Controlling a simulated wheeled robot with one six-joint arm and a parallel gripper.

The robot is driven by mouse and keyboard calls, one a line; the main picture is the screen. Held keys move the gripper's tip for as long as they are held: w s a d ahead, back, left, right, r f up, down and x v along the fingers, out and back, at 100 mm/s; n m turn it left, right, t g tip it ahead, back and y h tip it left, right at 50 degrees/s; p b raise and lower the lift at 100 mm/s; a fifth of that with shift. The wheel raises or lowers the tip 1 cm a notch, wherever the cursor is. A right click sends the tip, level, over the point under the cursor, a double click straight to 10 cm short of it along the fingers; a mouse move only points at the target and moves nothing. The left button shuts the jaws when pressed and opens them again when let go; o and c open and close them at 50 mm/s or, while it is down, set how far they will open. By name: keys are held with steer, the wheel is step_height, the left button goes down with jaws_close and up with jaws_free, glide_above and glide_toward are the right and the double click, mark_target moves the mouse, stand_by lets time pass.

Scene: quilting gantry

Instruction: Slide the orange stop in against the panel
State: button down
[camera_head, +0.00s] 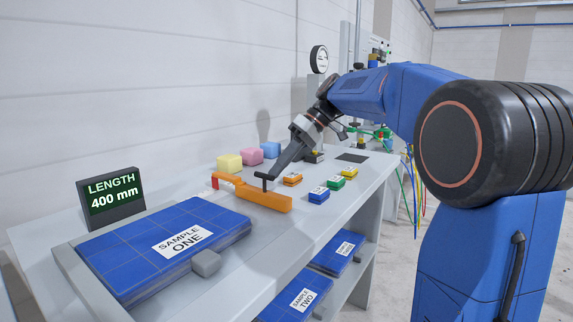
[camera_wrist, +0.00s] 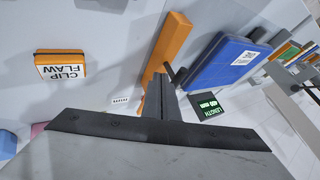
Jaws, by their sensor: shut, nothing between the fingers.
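The orange stop (camera_head: 262,198) is a long bar lying across the table, right of the blue quilted panel marked SAMPLE ONE (camera_head: 150,240). A strip of bare table shows between stop and panel. A dark handle stands up from the stop; it also shows in the wrist view, beside the orange stop (camera_wrist: 175,40). The blue panel (camera_wrist: 228,62) is right of the stop there. My gripper (camera_head: 273,176) is shut and empty, with its fingertips at or just beside the handle. In the wrist view the fingers (camera_wrist: 160,88) overlap the stop's near end. I cannot tell whether they touch the handle.
A sign reading LENGTH 400 mm (camera_head: 112,198) stands behind the panel. A grey block (camera_head: 206,263) sits at the panel's front edge. Yellow (camera_head: 229,162), pink and blue blocks stand at the back. Small labelled orange (camera_head: 292,179), blue (camera_head: 319,195), green and yellow pieces lie right of the stop.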

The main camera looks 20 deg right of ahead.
steer(key=shift+s+a+r, duration=0.15)
steer(key=shift+s+a, duration=0.1)
steer(key=shift+a, duration=0.1)
steer(key=s+a, duration=0.2)
steer(key=a, duration=0.1)
steer(key=s+a, duration=0.2)
steer(key=a, duration=0.1)
steer(key=s+a, duration=0.2)
steer(key=a, duration=0.1)
steer(key=shift+s, duration=0.35)
